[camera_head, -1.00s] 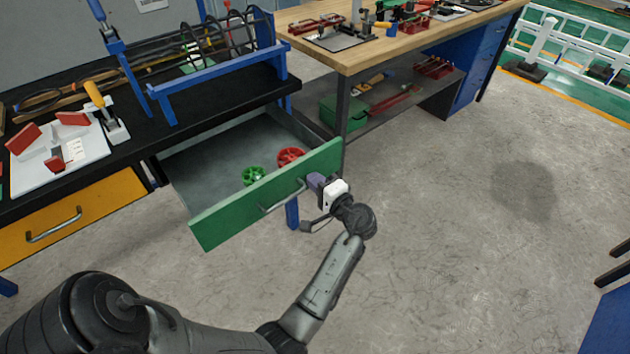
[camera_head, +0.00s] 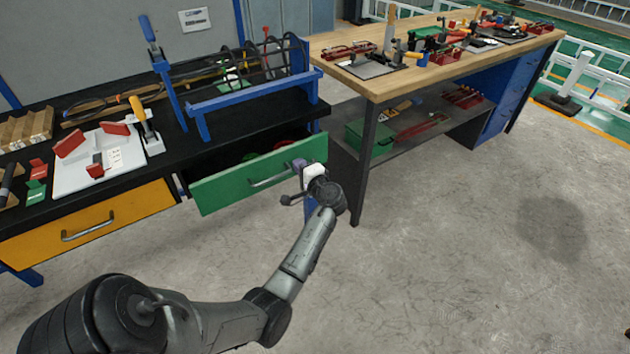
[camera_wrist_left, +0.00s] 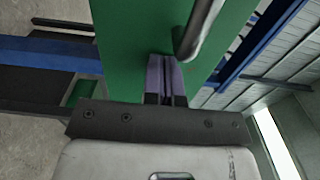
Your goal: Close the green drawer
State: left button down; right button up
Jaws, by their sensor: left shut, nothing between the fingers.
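The green drawer (camera_head: 235,185) hangs under the black bench and is still partly pulled out; a narrow strip of its inside shows behind the front panel. A grey bar handle (camera_head: 272,180) is on its front. My left gripper (camera_head: 299,164) is shut and empty, its purple fingertips at the front panel near the handle's right end. In the left wrist view the fingers (camera_wrist_left: 163,78) point at the green panel (camera_wrist_left: 130,45), beside the handle (camera_wrist_left: 196,30), and appear to touch the panel. My right gripper is not in view.
A yellow drawer (camera_head: 95,222) is to the left, shut. The black bench (camera_head: 245,128) carries a blue rack (camera_head: 250,97). A wooden-topped table (camera_head: 440,65) stands to the right, its dark leg (camera_head: 362,165) close to my gripper. The floor in front is clear.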

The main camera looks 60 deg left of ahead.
pick_arm(q)
jog(key=a, duration=0.3)
jog(key=a+b, duration=0.1)
jog(key=a, duration=0.5)
jog(key=shift+s+a, duration=0.2)
jog(key=shift+s, duration=0.2)
jog(key=shift+f, duration=0.2)
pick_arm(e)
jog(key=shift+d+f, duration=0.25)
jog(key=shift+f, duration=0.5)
pick_arm(q)
jog(key=shift+d, duration=0.1)
jog(key=shift+d+r, duration=0.25)
jog(key=shift+d, duration=0.2)
jog(key=w+d+p, duration=0.1)
jog(key=d+p, duration=0.2)
jog(key=d, duration=1)
jog(key=shift+w+f+p, duration=0.15)
jog(key=shift+p, duration=0.25)
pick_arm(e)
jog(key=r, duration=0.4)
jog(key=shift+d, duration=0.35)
